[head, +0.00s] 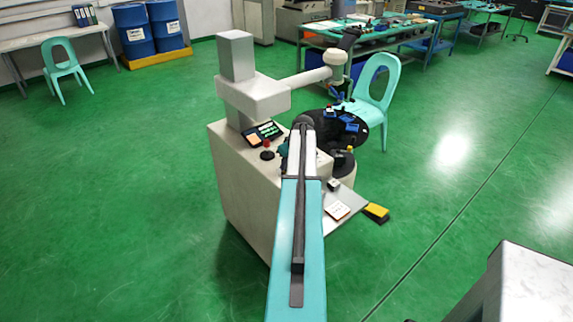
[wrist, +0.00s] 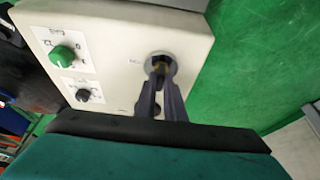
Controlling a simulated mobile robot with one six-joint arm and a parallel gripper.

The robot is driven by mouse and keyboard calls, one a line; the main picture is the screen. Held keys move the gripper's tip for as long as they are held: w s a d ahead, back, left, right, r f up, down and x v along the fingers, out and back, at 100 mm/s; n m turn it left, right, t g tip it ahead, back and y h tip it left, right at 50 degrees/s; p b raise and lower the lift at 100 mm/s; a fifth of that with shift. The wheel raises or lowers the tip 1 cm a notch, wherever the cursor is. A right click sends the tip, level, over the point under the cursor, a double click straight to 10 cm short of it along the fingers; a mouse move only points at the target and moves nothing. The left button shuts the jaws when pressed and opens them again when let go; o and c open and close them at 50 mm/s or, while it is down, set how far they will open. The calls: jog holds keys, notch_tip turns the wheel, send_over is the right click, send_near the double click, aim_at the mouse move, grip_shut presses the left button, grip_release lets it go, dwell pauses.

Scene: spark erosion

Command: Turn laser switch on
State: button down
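In the wrist view, a cream control panel (wrist: 107,25) carries a green knob (wrist: 63,55), a smaller black knob (wrist: 83,95) and a round metal-ringed switch (wrist: 161,62) with a brass-coloured centre. I cannot read which one is labelled laser. The two dark fingers of my gripper (wrist: 160,76) point at the ringed switch, with their tips over its lower part. A narrow gap shows between the fingers, but I cannot tell whether the tips touch or hold the switch's centre. In the head view my arm hides the panel and the gripper's fingertips.
The cream machine (head: 240,185) has a column and overhanging arm (head: 258,95). A keypad (head: 263,132) and a red button (head: 266,144) sit on it. A turquoise chair (head: 385,80) stands behind. Green floor is open to the left and right. A grey-topped block (head: 530,275) is at lower right.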

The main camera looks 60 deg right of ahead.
jog(key=shift+a+m+b, duration=0.1)
jog(key=shift+m+b, duration=0.3)
jog(key=shift+m, duration=0.2)
jog(key=m+g+h+b, duration=0.1)
jog(key=m, duration=0.2)
jog(key=shift+w+a+m+h+b, duration=0.1)
jog(key=shift+m+h+b, duration=0.2)
jog(key=shift+h+b, duration=0.1)
jog(key=m+g+b, duration=0.1)
jog(key=m, duration=0.2)
jog(key=m+g+h+b, duration=0.1)
jog(key=m, duration=0.1)
jog(key=shift+w+m, duration=0.2)
jog(key=shift+m, duration=0.2)
jog(key=m+g+b, duration=0.1)
jog(key=m, duration=0.4)
jog(key=shift+w+g+b, duration=0.2)
jog(key=shift+g+b, duration=0.15)
jog(key=shift+g, duration=0.05)
jog(key=shift+m+g+b, duration=0.4)
jog(key=shift+m+g, duration=0.1)
jog(key=shift+m, duration=0.7)
jog(key=c, duration=1.8)
grip_release()
jog(key=shift+c, duration=0.2)
